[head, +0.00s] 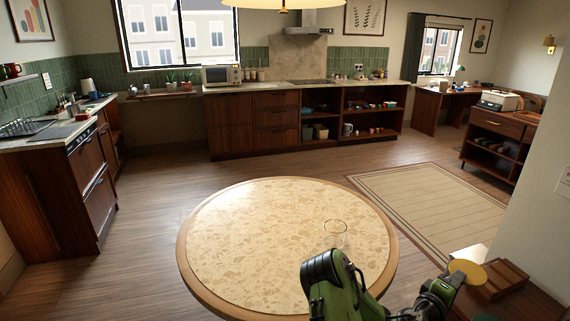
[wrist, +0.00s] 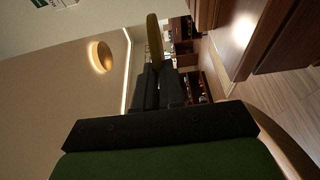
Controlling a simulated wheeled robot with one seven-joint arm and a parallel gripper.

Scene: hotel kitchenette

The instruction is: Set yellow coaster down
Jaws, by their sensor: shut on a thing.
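The yellow coaster (head: 468,271) is a thin round disc at the lower right of the head view. My gripper (head: 452,284) is shut on its edge and holds it up. In the wrist view the coaster (wrist: 154,42) shows nearly edge-on, between the dark fingertips (wrist: 156,75) of my gripper. In the head view it overlaps a pale surface and a brown wooden piece behind it; I cannot tell its height above them.
A round speckled table (head: 270,240) with a wooden rim stands in front, with a clear glass (head: 336,234) near its right side. Much of its top is bare. A brown wooden object (head: 500,279) lies right of the coaster, beside a pale wall (head: 540,190). A striped rug (head: 430,205) lies beyond.

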